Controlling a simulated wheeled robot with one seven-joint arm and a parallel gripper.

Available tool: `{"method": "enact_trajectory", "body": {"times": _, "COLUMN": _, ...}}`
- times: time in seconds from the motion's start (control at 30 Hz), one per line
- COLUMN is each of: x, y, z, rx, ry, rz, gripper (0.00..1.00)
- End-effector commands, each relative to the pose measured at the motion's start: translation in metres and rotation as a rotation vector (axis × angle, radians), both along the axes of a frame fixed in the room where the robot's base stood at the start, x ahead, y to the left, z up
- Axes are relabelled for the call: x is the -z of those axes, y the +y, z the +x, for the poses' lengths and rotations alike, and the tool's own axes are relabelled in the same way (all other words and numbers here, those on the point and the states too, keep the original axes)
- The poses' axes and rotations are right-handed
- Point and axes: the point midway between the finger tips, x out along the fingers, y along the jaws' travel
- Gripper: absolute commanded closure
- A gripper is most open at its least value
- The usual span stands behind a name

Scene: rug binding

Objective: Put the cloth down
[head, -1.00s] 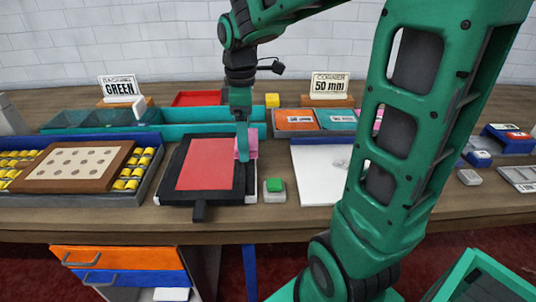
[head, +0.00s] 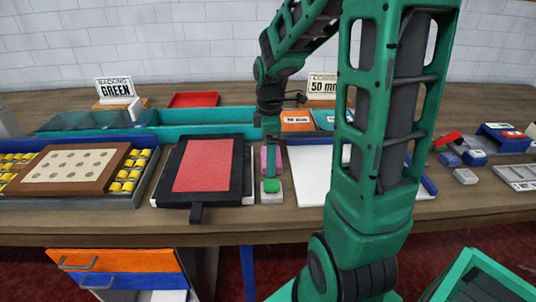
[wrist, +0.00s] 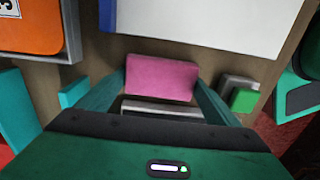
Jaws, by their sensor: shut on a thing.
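The pink cloth (head: 264,160) is a small block-like pad between my fingers; it also shows in the wrist view (wrist: 160,78). My gripper (head: 271,156) is shut on it, with one teal finger at each side. In the head view the cloth is low, just behind the green-topped button block (head: 271,186), between the dark frame and the white board. A pale strip shows below the cloth in the wrist view. Whether the cloth touches the table or a surface under it I cannot tell.
A black frame with a red panel (head: 203,165) lies to the left. A white board (head: 310,180) lies to the right. Teal trays (head: 190,115) and an orange card (head: 296,120) stand behind. A tray with yellow spools (head: 125,180) is at far left.

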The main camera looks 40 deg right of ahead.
Motion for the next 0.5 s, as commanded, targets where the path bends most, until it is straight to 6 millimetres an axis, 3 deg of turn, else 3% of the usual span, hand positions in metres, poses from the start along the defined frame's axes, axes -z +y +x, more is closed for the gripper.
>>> {"method": "enact_trajectory", "body": {"times": 0.5, "x": 0.0081, "y": 0.0000, "z": -0.0002, "rx": 0.001, "ry": 0.002, "rz": 0.001, "gripper": 0.39}}
